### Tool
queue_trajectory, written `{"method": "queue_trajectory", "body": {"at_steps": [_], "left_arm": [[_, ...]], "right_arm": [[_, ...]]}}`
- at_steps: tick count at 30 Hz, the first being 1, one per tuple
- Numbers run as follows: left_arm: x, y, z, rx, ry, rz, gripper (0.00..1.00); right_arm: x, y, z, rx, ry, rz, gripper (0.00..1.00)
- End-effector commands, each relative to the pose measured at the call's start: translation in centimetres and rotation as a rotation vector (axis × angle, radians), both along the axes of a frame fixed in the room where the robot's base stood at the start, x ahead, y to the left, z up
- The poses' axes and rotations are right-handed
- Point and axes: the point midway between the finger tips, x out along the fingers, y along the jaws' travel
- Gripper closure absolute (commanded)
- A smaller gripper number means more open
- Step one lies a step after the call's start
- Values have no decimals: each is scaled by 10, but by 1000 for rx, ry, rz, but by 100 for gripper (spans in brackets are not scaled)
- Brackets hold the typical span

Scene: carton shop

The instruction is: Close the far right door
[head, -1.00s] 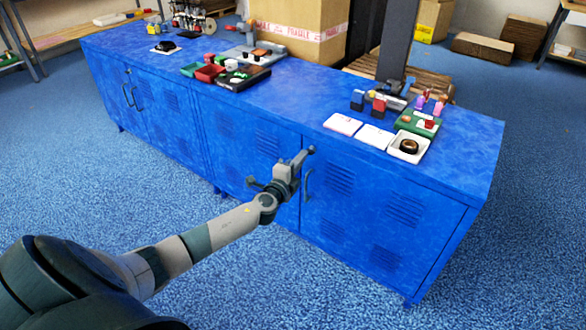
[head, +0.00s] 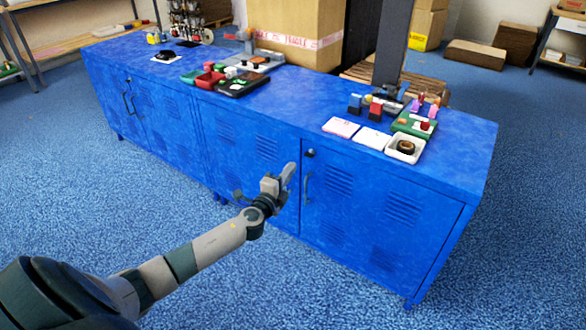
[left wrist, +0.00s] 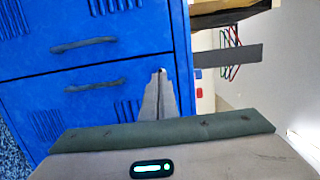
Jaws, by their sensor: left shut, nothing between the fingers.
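The far right door (head: 375,215) is the rightmost blue vented door on the long cabinet. It looks flush with the front, with no clear gap showing. Its dark handle (head: 308,188) is near its left edge. My left gripper (head: 291,170) is shut and empty, in front of the cabinet just left of that handle, and appears apart from it. In the left wrist view the shut fingers (left wrist: 162,85) point at the blue front beside two dark handles, the upper one (left wrist: 84,45) and the lower one (left wrist: 95,86). My right gripper is not in view.
The cabinet top (head: 270,110) holds trays, pads and small parts, including a white tray (head: 420,154) with a dark ring near the front edge. A large carton (head: 292,35) stands behind. The blue floor (head: 110,200) before the cabinet is clear.

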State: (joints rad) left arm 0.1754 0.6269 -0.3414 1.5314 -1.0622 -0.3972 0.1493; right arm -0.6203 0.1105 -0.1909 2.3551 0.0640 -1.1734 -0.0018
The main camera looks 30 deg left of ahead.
Motion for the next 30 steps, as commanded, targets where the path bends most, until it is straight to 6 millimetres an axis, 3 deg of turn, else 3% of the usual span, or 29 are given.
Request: {"method": "queue_trajectory", "body": {"at_steps": [16,30], "left_arm": [[-66,2,-2,-2,2,-1,100],[-78,3,0,-1,0,0,100]], "right_arm": [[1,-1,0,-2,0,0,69],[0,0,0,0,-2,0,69]]}}
